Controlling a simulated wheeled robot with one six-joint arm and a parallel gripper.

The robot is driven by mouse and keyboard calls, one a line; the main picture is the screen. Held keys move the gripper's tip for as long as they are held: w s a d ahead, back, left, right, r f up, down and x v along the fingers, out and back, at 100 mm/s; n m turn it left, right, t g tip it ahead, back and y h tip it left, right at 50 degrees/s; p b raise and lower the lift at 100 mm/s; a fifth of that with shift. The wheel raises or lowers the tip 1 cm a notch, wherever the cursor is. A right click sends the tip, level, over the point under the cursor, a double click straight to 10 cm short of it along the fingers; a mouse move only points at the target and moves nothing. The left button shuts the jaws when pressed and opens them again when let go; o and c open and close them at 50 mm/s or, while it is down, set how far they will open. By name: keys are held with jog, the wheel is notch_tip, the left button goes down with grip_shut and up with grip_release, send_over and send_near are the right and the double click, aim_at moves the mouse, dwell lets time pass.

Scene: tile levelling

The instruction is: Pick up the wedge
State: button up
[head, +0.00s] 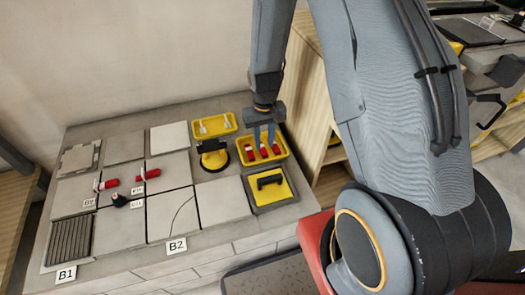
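Several red wedges (263,152) lie in a yellow tray (281,158) at the back right of the tiled worktop. My gripper (265,141) points down over this tray, its two fingers apart with a gap between them. The fingertips are close above the middle wedge; I cannot tell whether they touch it. Two more red pieces, which look like wedges, lie on the tiles at the left: one (110,184) at a tile joint and one (151,174) to its right.
A yellow tray with white clips (215,125) stands behind a yellow-and-black tool (213,155). A yellow-and-black trowel-like tool (269,184) lies at the front right. A small black tool (120,200) sits among grey tiles (220,200). Wooden shelving (310,85) stands just right of the worktop.

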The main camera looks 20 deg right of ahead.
aim_at(264, 152)
jog(key=shift+s+f, duration=0.1)
jog(key=shift+f, duration=1.9)
grip_shut()
jog(key=shift+r, duration=0.1)
